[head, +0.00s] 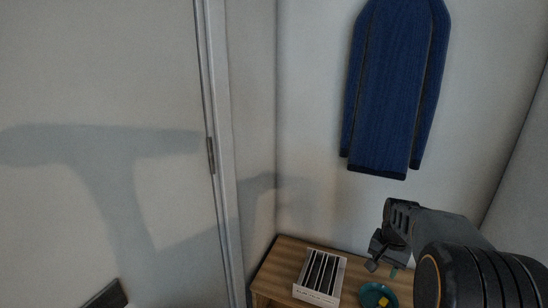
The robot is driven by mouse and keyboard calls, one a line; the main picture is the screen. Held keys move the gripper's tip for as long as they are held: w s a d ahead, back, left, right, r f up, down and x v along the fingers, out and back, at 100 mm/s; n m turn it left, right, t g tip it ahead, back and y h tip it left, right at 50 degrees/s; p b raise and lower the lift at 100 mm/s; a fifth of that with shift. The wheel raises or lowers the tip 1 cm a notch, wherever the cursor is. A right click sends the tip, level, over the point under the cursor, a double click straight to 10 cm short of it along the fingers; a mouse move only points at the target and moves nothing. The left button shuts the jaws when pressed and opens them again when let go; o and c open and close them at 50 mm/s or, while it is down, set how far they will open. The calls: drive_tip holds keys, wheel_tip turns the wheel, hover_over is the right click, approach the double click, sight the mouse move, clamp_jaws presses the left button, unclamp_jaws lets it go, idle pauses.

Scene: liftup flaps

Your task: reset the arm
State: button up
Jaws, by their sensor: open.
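My gripper (376,257) is at the lower right, dark grey, at the end of my arm, which enters from the bottom right corner. Its jaws are open and nothing shows between them. In the picture it overlaps the back edge of a wooden cabinet top (284,255); how high it is above that top I cannot tell.
On the cabinet top are a white slotted box (320,277) and a teal dish (371,296) with something yellow in it. A dark blue garment (395,90) hangs on the wall. A white door (100,90) with a hinged frame fills the left. My arm's shadow falls on it.

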drive_tip(key=s+a+r+n+t+p, duration=0.1)
drive_tip(key=s+a+r+n+p, duration=0.2)
drive_tip(key=r+p, duration=0.4)
drive_tip(key=s+a+r+n+t+p, duration=0.1)
drive_tip(key=s+a+r+n+p, duration=0.2)
drive_tip(key=s+a+r+p, duration=0.3)
drive_tip(key=s+a+r+n+t+p, duration=0.1)
drive_tip(key=s+a+r+p, duration=0.4)
drive_tip(key=r, duration=0.9)
drive_tip(key=a+n+p, duration=0.1)
drive_tip(key=a+p, duration=0.1)
drive_tip(key=p, duration=0.2)
drive_tip(key=shift+a+r+n, duration=0.2)
drive_tip(key=shift+r+n, duration=0.2)
